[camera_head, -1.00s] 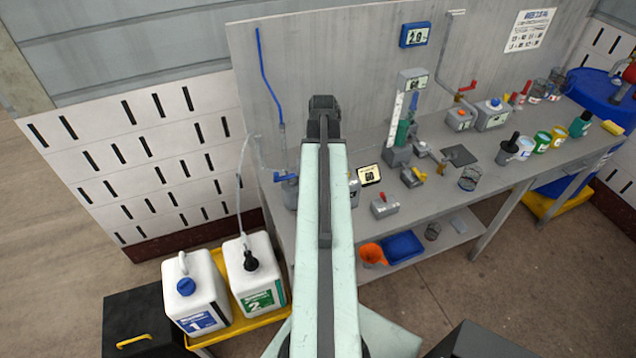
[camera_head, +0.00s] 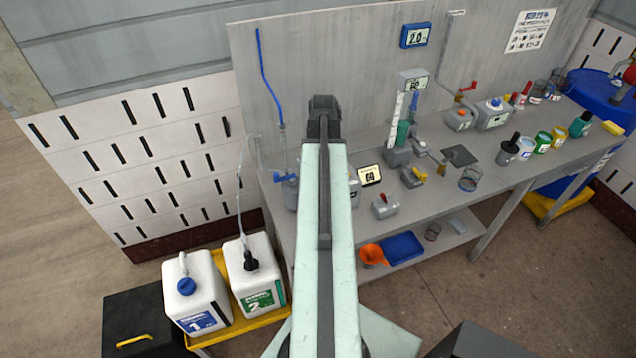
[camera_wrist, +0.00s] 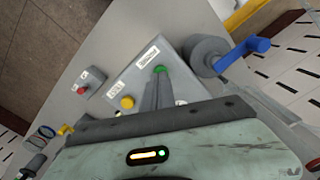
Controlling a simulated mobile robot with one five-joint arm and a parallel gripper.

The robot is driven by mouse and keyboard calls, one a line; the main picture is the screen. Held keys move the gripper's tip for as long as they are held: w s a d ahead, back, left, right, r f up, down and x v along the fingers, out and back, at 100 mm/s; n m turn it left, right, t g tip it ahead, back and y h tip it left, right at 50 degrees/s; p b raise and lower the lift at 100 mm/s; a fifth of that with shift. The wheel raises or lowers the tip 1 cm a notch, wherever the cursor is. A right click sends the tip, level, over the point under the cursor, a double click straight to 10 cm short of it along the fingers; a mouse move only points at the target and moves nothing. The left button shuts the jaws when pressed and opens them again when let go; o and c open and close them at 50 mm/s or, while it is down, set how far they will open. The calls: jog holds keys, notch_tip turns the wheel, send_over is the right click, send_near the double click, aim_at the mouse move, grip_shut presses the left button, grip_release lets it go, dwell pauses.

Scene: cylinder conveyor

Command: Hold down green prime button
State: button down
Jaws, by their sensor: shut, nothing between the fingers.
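The green prime button (camera_wrist: 160,69) shows in the wrist view on the top of a grey control box (camera_wrist: 137,77). My gripper (camera_wrist: 161,78) is shut and empty, with its fingertips right at the near edge of the green button. I cannot tell whether they press it. A yellow button (camera_wrist: 127,102) sits on the same box, left of the fingers. In the head view my arm hides the green button and most of the box; a grey part of the box (camera_head: 354,188) shows beside the arm. My fingertips are hidden there too.
In the wrist view, a blue-handled valve (camera_wrist: 245,55) stands close to the right of the fingers.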

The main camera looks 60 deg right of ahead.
jog(key=shift+f+b, duration=1.1)
dwell(0.4)
jog(key=shift+r, duration=0.15)
dwell(4.2)
notch_tip(320, 180, up, 7)
jog(key=p, duration=0.7)
